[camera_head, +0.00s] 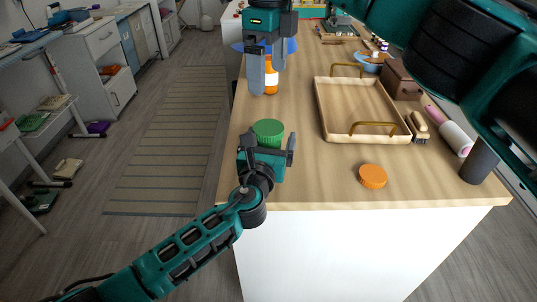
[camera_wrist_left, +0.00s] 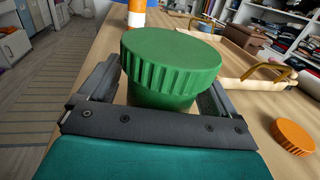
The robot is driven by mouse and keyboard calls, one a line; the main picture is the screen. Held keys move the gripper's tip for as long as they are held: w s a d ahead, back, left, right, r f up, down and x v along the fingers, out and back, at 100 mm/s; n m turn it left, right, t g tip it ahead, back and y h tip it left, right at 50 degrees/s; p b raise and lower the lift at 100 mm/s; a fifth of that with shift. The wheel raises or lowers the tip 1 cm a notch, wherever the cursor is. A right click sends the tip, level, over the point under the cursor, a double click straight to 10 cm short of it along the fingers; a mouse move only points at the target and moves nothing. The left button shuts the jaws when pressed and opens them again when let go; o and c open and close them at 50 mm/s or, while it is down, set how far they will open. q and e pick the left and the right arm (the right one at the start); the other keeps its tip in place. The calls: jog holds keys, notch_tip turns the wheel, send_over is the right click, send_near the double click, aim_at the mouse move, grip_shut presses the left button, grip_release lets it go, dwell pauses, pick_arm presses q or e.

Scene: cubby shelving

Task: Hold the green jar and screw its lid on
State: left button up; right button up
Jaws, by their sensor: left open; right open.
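The green jar (camera_wrist_left: 160,97) stands upright on the wooden counter near its left edge, with a ribbed green lid (camera_wrist_left: 172,52) sitting on top. The lid also shows in the head view (camera_head: 268,130); whether it is threaded tight I cannot tell. My left gripper (camera_head: 266,150) is open, low at the jar, with one finger on each side of it. In the left wrist view the lid is wider than the jar and partly hides it. My right gripper (camera_head: 268,80) is open, pointing down above the counter, beyond the jar and empty.
An orange lid (camera_head: 373,176) lies on the counter to the right. An orange bottle with a white label (camera_head: 271,82) stands behind my right gripper. A wooden tray (camera_head: 328,121) with brass handles, a brush (camera_head: 419,127) and a dark cylinder (camera_head: 478,163) are farther right.

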pick_arm(q)
jog(key=p+v, duration=0.1)
jog(key=v, duration=1.2)
